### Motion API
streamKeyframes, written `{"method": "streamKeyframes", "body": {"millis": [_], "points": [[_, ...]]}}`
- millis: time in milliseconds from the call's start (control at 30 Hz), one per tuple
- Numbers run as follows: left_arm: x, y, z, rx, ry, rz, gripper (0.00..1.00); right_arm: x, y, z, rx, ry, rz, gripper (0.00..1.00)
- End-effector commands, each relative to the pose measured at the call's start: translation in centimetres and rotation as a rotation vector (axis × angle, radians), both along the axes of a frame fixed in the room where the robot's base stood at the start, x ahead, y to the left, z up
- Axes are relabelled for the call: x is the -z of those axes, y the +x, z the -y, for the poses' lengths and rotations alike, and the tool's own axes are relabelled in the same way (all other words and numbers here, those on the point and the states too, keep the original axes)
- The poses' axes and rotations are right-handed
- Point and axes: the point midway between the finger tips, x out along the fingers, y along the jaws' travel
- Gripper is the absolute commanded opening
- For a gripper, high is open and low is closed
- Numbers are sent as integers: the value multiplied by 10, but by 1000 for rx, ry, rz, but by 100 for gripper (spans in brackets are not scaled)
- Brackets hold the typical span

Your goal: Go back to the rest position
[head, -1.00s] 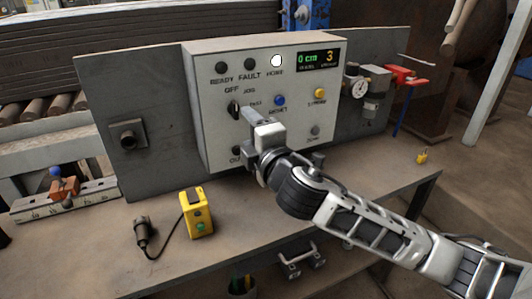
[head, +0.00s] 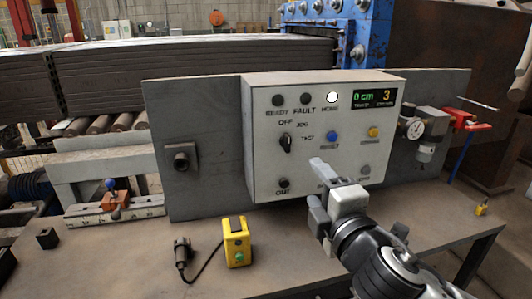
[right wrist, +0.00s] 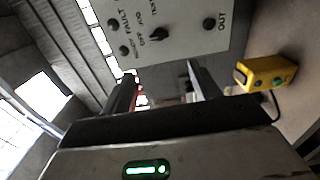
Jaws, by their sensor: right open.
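My right gripper (head: 315,182) is in front of the lower part of a grey control box (head: 262,165), with its arm coming in from the lower right. In the right wrist view the gripper (right wrist: 165,80) has its two fingers apart, with nothing between them. The box face shows there too, beyond the fingertips (right wrist: 185,30). The black selector knob (head: 285,142) points nearly upright. The HOME lamp (head: 332,97) is lit white, and the READY and FAULT lamps are dark. My left gripper does not show.
A yellow box with a green button (head: 237,243) and a black connector (head: 182,255) on a cable stand on the bench (head: 120,265). The bench's front left is mostly clear.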

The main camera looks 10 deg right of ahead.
Motion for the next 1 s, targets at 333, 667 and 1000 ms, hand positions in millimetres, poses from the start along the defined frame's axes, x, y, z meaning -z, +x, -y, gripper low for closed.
{"method": "streamKeyframes", "body": {"millis": [333, 667, 1000], "points": [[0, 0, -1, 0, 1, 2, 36, 162, -30, -30, -27, 573, -397, 62], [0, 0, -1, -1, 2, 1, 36, 322, -146, -38, 270, 1335, -701, 62], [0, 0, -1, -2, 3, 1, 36, 343, -172, -35, 352, 1458, -718, 62]]}}
